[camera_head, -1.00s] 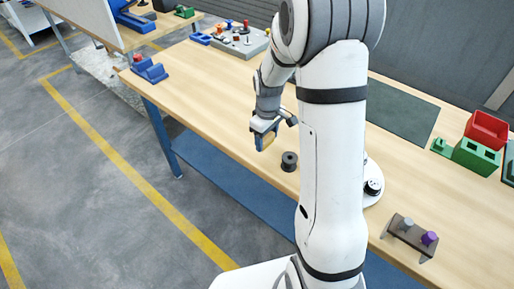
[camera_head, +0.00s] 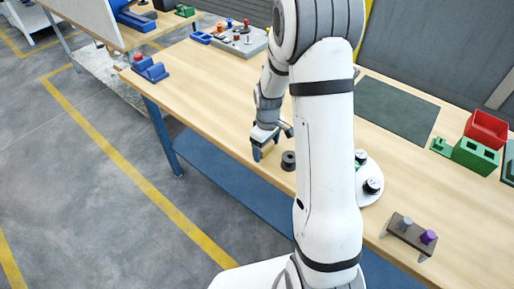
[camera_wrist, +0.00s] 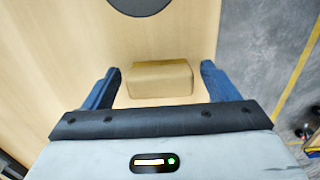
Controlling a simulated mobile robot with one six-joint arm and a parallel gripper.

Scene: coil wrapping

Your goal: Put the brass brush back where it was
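A tan, brass-coloured block (camera_wrist: 160,79), which I take for the brass brush, lies between my gripper's two blue fingers in the wrist view. My gripper (camera_wrist: 160,86) is open, with a gap between the block and the finger on each side. In the head view my gripper (camera_head: 264,153) points down low over the front edge of the wooden table, left of a dark spool (camera_head: 289,161). The brush is not clearly seen there; the gripper hides it. Whether the block rests on the table is hard to tell.
A round dark thing (camera_wrist: 140,4) is at the top of the wrist view. A white round base with black knobs (camera_head: 370,187) stands behind my arm. A small stand with grey and purple pegs (camera_head: 408,238) is at right. Green and red bins (camera_head: 477,152) are farther right.

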